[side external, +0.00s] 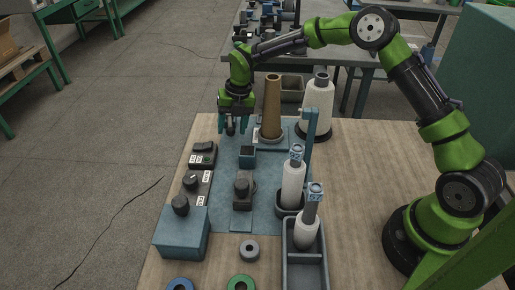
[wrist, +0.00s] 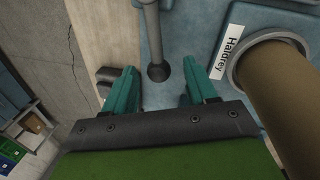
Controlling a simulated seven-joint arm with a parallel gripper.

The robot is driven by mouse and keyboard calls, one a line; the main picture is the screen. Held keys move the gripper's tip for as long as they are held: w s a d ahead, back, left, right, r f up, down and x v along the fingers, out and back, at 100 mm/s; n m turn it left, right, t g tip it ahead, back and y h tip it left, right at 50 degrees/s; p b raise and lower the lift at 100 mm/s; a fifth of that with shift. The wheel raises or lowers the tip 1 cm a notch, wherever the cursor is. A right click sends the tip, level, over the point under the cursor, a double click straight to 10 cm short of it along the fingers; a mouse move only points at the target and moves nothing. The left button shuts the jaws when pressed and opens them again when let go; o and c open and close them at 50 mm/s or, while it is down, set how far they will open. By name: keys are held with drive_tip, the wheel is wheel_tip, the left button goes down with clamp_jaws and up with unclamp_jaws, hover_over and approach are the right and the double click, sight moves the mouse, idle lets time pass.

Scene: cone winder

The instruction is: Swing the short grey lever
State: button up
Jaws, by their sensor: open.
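In the wrist view, a short grey lever (wrist: 151,35) runs down from the top edge to a dark round spot (wrist: 158,72) on the blue-grey machine plate. I cannot tell whether that spot is its knob or its pivot. My gripper (wrist: 159,67) is open, with one teal finger on each side of the lever's lower end and gaps visible on both sides. In the side view my gripper (side external: 237,130) points down over the far left part of the plate (side external: 224,170). The lever is not clear there, hidden at or behind the fingers.
A brown cone (side external: 271,105) stands close right of my gripper, and looms large in the wrist view (wrist: 285,95). A white yarn cone (side external: 317,106) and blue post (side external: 311,130) are further right. Black switch boxes (side external: 203,155) line the left edge. Bare table (side external: 355,180) lies at right.

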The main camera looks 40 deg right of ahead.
drive_tip(key=v, duration=1.6)
drive_tip(key=shift+r, duration=0.15)
